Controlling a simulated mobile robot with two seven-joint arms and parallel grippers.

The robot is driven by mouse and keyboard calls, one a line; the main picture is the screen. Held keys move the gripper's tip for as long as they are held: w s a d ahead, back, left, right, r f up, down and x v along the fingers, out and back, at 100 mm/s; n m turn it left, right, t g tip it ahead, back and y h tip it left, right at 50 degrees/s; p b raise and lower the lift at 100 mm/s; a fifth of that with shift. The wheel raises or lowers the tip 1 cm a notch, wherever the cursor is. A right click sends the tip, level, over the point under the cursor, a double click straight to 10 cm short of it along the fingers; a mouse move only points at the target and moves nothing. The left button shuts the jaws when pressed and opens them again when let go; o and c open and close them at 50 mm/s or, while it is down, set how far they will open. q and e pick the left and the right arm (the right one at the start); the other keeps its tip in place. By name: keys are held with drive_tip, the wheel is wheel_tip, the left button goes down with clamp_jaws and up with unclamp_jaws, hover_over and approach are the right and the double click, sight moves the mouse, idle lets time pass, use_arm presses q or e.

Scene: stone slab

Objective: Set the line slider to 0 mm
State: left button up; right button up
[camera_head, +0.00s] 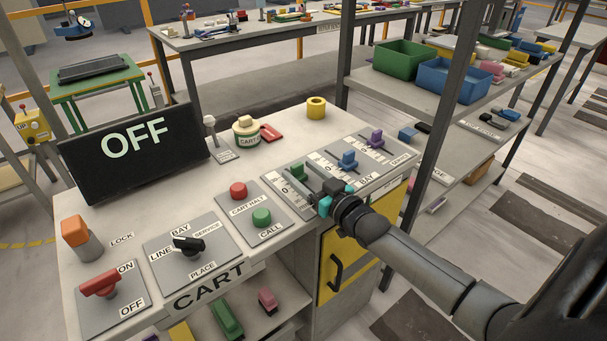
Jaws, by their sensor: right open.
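The slider panel has three tracks with printed scales. A green slider knob (298,171) sits on the leftmost track, a blue knob (348,160) on the middle one and a purple knob (375,138) on the right one. The middle plate reads BAY and the right one seems to read SERVICE. The green knob's plate is partly hidden by my gripper, so its name is not readable. My right gripper (324,202) is open, over the near part of the left plate, closer to me than the green knob and apart from it. My left gripper is not in view.
Left of the sliders are red and green buttons (261,216), a black rotary knob (188,244), a red switch (100,284) and an orange knob (75,231). A black display (134,149) reads OFF. A yellow ring (316,108) stands behind. A grey post (430,130) rises right of the panel.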

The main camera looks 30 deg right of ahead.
clamp_jaws()
idle(0.5)
idle(0.8)
